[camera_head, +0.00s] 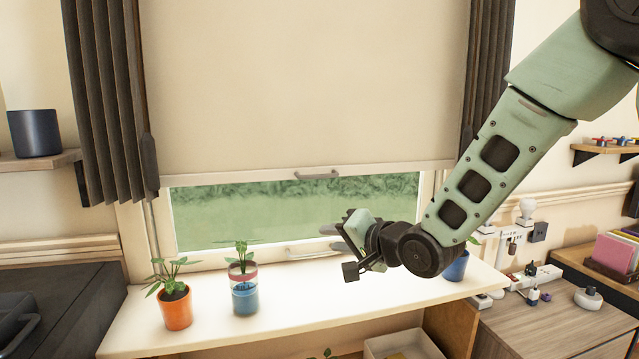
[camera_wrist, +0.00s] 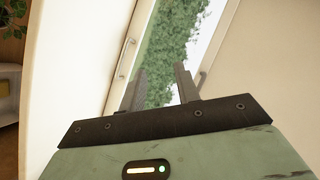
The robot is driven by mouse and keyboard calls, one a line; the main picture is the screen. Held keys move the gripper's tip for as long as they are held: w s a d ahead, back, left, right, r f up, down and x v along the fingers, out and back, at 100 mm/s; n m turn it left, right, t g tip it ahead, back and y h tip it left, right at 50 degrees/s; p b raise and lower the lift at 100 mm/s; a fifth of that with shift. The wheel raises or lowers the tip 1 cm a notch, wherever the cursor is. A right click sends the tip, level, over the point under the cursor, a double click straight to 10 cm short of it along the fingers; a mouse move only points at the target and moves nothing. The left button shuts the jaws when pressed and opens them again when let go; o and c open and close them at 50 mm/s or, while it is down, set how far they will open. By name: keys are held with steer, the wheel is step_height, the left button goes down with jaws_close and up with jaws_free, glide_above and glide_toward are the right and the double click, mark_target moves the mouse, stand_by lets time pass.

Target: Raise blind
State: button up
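The cream blind (camera_head: 310,80) hangs most of the way down the window, with a strip of green view below it. A small grey handle (camera_head: 317,175) is fixed at the middle of its bottom bar. My gripper (camera_head: 336,236) is below and slightly right of this handle, in front of the open strip and apart from the blind. In the wrist view the two fingers (camera_wrist: 159,68) are spread with nothing between them. The blind (camera_wrist: 265,60) is at the right there, its handle (camera_wrist: 201,82) partly hidden behind the right finger.
A window handle (camera_head: 308,251) is on the lower frame. On the white sill (camera_head: 330,297) stand an orange pot (camera_head: 176,308), a blue-and-clear pot (camera_head: 244,297) and a blue pot (camera_head: 457,268) close to my wrist. Dark curtains (camera_head: 105,90) flank the window.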

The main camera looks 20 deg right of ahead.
mark_target(320, 177)
steer(key=w+d+r+m+t+y, duration=0.25)
steer(key=d+r+m+t, duration=0.25)
steer(key=d, duration=0.3)
steer(key=shift+h, duration=0.45)
steer(key=p+x, duration=0.3)
steer(key=x, duration=1.5)
steer(key=shift+w+d, duration=0.1)
steer(key=shift+d, duration=0.05)
steer(key=shift+c, duration=0.3)
steer(key=shift+r, duration=0.1)
jaws_close()
